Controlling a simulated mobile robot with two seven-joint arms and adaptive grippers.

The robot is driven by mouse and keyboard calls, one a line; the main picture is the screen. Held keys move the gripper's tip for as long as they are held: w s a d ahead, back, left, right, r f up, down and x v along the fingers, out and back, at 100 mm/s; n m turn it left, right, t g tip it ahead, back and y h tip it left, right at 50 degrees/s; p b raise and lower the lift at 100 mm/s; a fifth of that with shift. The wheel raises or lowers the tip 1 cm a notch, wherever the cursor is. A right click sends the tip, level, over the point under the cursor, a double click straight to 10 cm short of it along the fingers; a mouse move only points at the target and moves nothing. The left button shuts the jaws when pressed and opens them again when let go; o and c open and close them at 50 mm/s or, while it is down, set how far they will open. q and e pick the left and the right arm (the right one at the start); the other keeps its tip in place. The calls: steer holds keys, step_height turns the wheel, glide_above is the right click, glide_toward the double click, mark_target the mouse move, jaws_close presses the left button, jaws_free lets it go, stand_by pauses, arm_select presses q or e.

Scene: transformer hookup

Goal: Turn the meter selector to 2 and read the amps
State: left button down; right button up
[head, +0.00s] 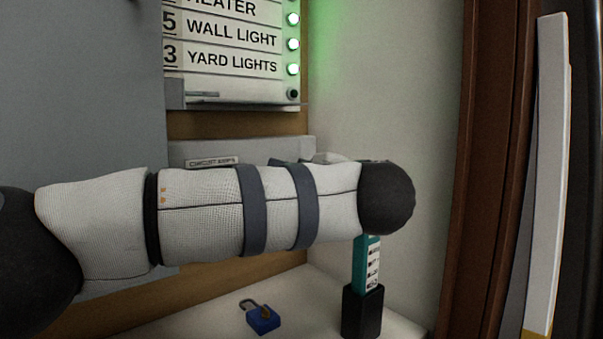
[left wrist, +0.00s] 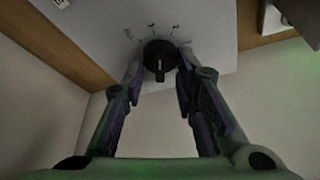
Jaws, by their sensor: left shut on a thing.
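The black meter selector knob (left wrist: 159,52) shows in the left wrist view on a pale panel face, with small dark marks in an arc around it, too small to read. My left gripper (left wrist: 159,72) has one finger on each side of the knob and is shut on it. A pale line shows on the knob, but I cannot tell which mark it points to. In the head view, a grey box labelled "CIRCUIT AMPS" (head: 212,161) shows above my left forearm. My arm hides the lower part of the box, and no amps reading is visible. My right gripper is in neither view.
A breaker panel (head: 230,40) with several lit green lamps is above. A blue padlock (head: 263,318) lies on the pale shelf (head: 205,322). A teal labelled device (head: 366,268) stands in a black holder (head: 361,312). A brown wooden frame (head: 497,160) bounds the right.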

arm_select(q)
steer(key=m+g+y+p, duration=0.1)
steer(key=m+g+p, duration=0.1)
steer(key=p, duration=0.3)
steer(key=shift+r+m, duration=0.1)
steer(key=shift+m, duration=0.8)
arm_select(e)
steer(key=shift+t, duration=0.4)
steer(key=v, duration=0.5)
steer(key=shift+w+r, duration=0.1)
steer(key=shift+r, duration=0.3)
arm_select(q)
steer(key=c, duration=1.4)
jaws_free()
